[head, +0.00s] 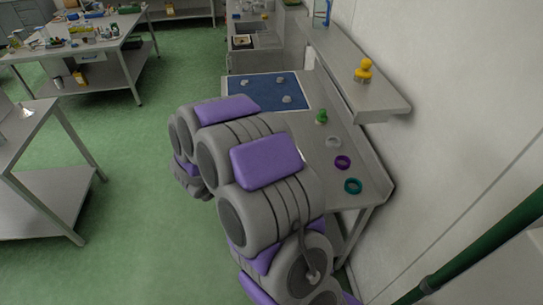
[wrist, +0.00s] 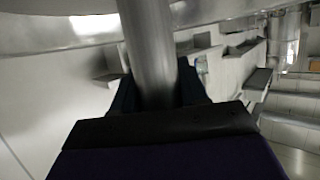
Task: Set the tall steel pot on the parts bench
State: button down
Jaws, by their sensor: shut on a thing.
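In the wrist view my gripper (wrist: 152,100) is shut on a smooth grey steel bar (wrist: 148,45), which rises between the dark fingers. The bar meets a curved, shiny steel band (wrist: 60,30) across the top; these look like a handle and part of the tall steel pot, but the whole pot is not in view. In the head view my grey and purple arm hides my gripper and what it holds. A grey bench (head: 318,165) along the right wall extends beyond my arm; the frames do not make certain that it is the parts bench.
On that bench lie a blue mat (head: 265,92) with small grey pieces, a green knob (head: 321,117), and white, purple and teal rings (head: 353,186). A shelf (head: 345,62) above carries a yellow object (head: 364,70). A cluttered table (head: 85,45) stands far left; green floor between is clear.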

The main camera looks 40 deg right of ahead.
jog(key=w+d+f+n+t, duration=0.1)
jog(key=w+d+f, duration=0.4)
jog(key=w+d, duration=0.6)
jog(key=shift+y+b, duration=0.3)
jog(key=shift+b, duration=0.1)
dwell(0.7)
jog(key=c, duration=0.6)
grip_release()
jog(key=shift+s+f, duration=0.1)
